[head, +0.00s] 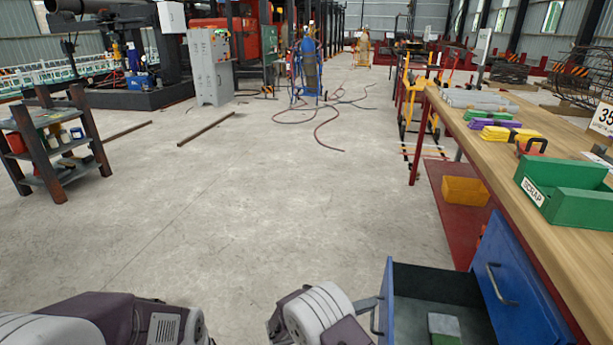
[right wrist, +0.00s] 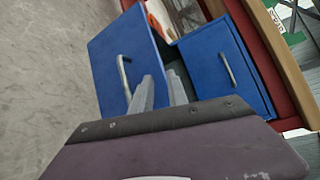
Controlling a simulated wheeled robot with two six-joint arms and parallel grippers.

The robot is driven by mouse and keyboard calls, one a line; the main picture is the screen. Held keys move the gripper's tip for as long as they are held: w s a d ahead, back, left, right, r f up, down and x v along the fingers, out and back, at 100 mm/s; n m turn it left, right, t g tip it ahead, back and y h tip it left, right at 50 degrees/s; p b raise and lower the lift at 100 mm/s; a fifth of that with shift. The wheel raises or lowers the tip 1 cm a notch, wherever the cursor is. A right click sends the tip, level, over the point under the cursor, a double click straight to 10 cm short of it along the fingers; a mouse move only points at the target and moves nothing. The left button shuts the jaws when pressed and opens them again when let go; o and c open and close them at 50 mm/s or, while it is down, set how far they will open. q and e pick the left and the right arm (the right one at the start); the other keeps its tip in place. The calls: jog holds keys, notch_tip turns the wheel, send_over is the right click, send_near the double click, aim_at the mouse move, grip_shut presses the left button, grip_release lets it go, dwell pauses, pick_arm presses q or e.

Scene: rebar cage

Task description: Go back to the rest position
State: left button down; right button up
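My right gripper (head: 368,303) is at the bottom centre of the head view, beside the handle of the pulled-out blue drawer (head: 389,290). In the right wrist view its two fingers (right wrist: 160,92) stand apart by the top edge of the blue drawer front (right wrist: 108,55), close to its metal handle (right wrist: 124,76). I cannot tell whether they touch the drawer. I see nothing held between them. Part of my left arm shows at the bottom left of the head view, but its gripper is out of sight.
A grey and green block (head: 444,325) lies in the drawer. The wooden workbench (head: 560,150) on the right bears a green scrap bin (head: 570,190). A yellow bin (head: 465,191) sits on the red shelf below. A dark shelf rack (head: 60,145) stands left.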

jog(key=s+d+r+m+g+y, duration=0.1)
jog(key=s+d+r+m+g, duration=0.45)
jog(key=d+r+m, duration=0.35)
jog(key=s+d+m+g+y, duration=0.3)
jog(key=s+m+y, duration=0.2)
jog(key=s, duration=0.4)
jog(key=s+a+f+m+t+y, duration=0.1)
jog(key=s+a+f+m+y, duration=0.3)
jog(key=m, duration=0.5)
jog(key=s+a+f+m+t+y, duration=0.1)
jog(key=s+a+m+t+y, duration=0.1)
jog(key=s+a+m+y, duration=0.45)
jog(key=w+r+m+p, duration=0.2)
jog(key=r+m+p, duration=0.2)
jog(key=r+p, duration=1.5)
jog(key=w+a+r+m+h+p, duration=0.1)
jog(key=w+r+m+p, duration=0.2)
jog(key=r+p, duration=1.6)
jog(key=shift+m+t+p, duration=0.35)
jog(key=shift+m+p, duration=0.05)
jog(key=shift+m, duration=0.05)
